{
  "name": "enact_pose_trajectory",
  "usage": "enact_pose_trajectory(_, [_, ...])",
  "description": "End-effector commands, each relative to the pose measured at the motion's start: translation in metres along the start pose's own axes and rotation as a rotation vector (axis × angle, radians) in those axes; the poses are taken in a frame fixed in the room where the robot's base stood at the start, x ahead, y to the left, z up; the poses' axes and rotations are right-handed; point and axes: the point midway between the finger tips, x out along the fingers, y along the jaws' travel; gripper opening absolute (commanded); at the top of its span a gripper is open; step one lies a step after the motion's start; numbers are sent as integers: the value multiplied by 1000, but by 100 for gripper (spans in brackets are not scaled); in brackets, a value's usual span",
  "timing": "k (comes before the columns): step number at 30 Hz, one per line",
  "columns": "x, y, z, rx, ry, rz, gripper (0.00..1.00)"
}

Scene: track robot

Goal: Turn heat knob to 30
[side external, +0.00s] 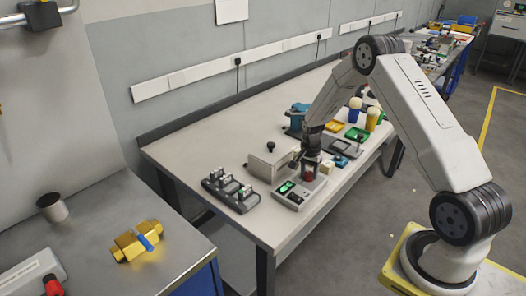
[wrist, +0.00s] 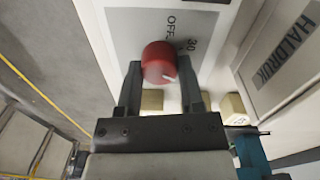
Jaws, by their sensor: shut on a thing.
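The red heat knob (wrist: 159,60) sits between the two dark fingers of my gripper (wrist: 160,74) in the wrist view. The fingers are shut on it from both sides. A white line on the knob points to the lower right in that view. The labels "OFF" and "30" are printed on the grey panel (wrist: 140,25) beside the knob. In the side view my gripper (side external: 311,160) points down onto the control box (side external: 290,196), with the red knob (side external: 308,176) partly hidden below it. The box has a lit green display (side external: 287,186).
A black unit with several upright parts (side external: 230,190) stands left of the box. A grey box with a black knob (side external: 270,163) is behind it. The bench front edge is close to the control box.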

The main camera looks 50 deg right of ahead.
Motion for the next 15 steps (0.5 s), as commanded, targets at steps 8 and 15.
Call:
enact_pose_trajectory(8, [0, -1, 0, -36, 2, -1, 0])
enact_pose_trajectory(15, [0, -1, 0, -147, 7, 0, 0])
